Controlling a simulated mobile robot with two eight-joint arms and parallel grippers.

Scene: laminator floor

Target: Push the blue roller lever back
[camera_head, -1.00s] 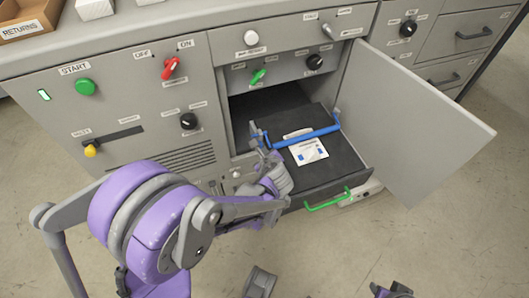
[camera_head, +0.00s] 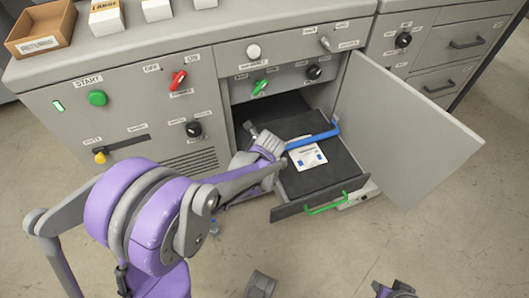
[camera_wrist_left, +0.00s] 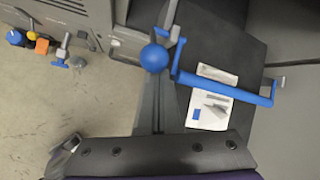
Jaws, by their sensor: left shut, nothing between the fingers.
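The blue roller lever (camera_head: 315,138) is a blue bar lying across the open dark drawer (camera_head: 330,177), above a white printed packet (camera_head: 309,158). My left gripper (camera_head: 268,146) is at the bar's left end and hides that end in the head view. In the left wrist view, the bar (camera_wrist_left: 228,88) runs to the right of my shut, empty fingers (camera_wrist_left: 156,80). A blue ball (camera_wrist_left: 154,58) shows just beyond the fingertips. I cannot tell whether the fingers touch the ball or the lever. My right gripper is not clearly in view.
An open grey door (camera_head: 405,130) stands to the right of the drawer. The drawer has a green front handle (camera_head: 326,203). The panel at left carries a green start button (camera_head: 97,98), a red switch (camera_head: 178,80) and a yellow knob (camera_head: 100,157). A brown box (camera_head: 40,30) is on top.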

